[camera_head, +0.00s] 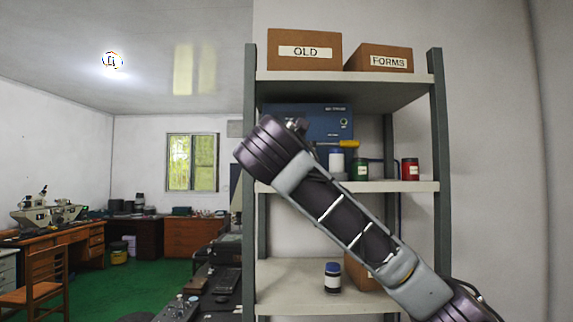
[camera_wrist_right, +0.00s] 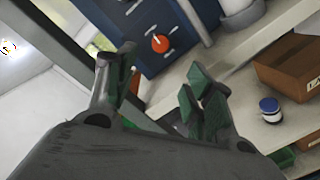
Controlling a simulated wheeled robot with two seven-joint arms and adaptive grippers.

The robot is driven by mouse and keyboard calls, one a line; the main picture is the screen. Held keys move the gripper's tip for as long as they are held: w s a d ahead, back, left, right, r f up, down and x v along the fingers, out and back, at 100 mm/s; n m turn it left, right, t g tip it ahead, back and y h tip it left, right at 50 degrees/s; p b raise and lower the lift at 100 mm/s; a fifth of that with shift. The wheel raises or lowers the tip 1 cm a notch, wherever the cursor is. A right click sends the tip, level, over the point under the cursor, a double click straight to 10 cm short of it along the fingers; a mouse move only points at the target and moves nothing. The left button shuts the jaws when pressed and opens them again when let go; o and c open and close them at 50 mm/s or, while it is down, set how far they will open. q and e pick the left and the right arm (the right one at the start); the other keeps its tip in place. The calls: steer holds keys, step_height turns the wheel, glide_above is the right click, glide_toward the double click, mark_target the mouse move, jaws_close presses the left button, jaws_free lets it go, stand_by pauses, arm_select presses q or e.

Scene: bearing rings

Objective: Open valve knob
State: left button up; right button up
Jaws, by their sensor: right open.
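An orange-red round knob (camera_wrist_right: 160,43) with white marks around it sits on the face of a blue box in the wrist view. The blue box (camera_head: 333,116) stands on the middle shelf in the head view, partly hidden by my right arm. My right gripper (camera_wrist_right: 157,64) is open and empty. Its two green-padded fingers are spread below the knob in the wrist view, apart from it as far as I can tell. In the head view my right wrist covers the box's lower left, and the fingers are mostly hidden. My left gripper is in neither view.
A blue-lidded jar (camera_head: 333,278) is on the lower shelf. Cardboard boxes (camera_head: 305,50) sit on top. Grey shelf posts (camera_head: 439,130) flank the space.

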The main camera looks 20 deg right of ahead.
steer(key=p+x, duration=0.4)
steer(key=x, duration=0.7)
steer(key=shift+w+d, duration=0.15)
steer(key=shift+w, duration=0.25)
steer(key=shift+w+d, duration=0.25)
steer(key=shift+w, duration=0.45)
steer(key=shift+f, duration=0.1)
steer(key=c, duration=1)
